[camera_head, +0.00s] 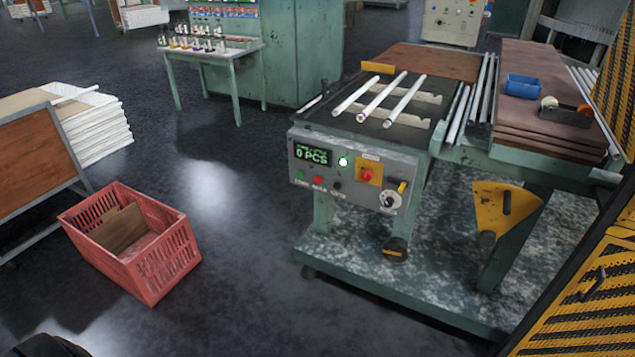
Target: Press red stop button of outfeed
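The outfeed machine has a grey control panel (315,168) on its front face. A display (312,154) on it reads "0 PCS". Below the display are a small green button (299,175), a small red button (318,180) and a small black button (337,186). The labels are too small to read surely. Neither of my grippers shows in the head view, and nothing touches the panel.
Three white tubes (404,99) lie on top of the machine. A round dial (390,199) is at the panel's right. A red crate (165,262) stands on the floor at left. Yellow mesh guarding (588,305) is at right. The floor before the panel is clear.

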